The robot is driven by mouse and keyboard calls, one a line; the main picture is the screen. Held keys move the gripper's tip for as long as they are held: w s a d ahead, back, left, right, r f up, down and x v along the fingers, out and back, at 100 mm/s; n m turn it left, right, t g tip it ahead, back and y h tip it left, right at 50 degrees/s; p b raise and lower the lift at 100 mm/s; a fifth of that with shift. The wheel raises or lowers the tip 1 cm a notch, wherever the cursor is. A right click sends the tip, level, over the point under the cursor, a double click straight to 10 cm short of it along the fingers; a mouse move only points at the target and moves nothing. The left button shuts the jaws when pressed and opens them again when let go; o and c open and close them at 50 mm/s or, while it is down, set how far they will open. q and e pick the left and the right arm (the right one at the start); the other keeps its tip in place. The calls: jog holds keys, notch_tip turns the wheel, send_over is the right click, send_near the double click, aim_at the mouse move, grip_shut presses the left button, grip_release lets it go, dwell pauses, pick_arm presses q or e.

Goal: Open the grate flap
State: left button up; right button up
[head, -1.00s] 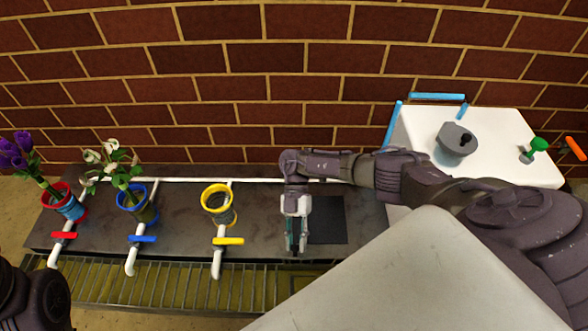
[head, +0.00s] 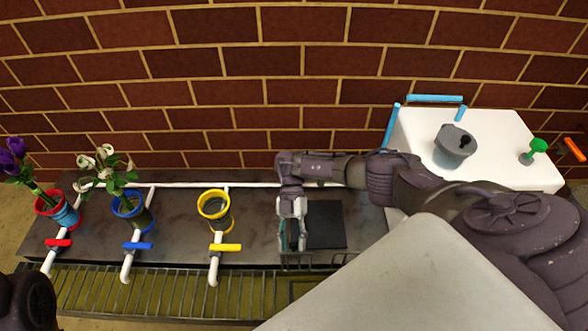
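The metal grate (head: 180,290) runs along the front edge of the dark bench. At its right end, a barred section that looks like the grate flap (head: 318,261) stands tilted up, with a greenish opening (head: 300,287) below it. My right gripper (head: 292,244) points down at the bench's front edge, just behind the left part of the flap. Its teal-tipped fingers are apart, with nothing visible between them. I cannot tell whether a finger touches the flap. My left gripper is out of view.
Red (head: 65,212), blue (head: 132,211) and yellow (head: 214,206) ringed holders stand on the bench, the first two with flowers. White pipes with coloured valve handles reach over the front edge. A dark square (head: 325,224) lies right of my gripper. A white block (head: 490,130) stands at the right.

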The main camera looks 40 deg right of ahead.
jog(key=shift+d+r, duration=0.1)
jog(key=shift+d, duration=0.1)
jog(key=v, duration=1.1)
jog(key=shift+w+r, duration=0.2)
jog(key=shift+w, duration=0.1)
jog(key=shift+d, duration=0.1)
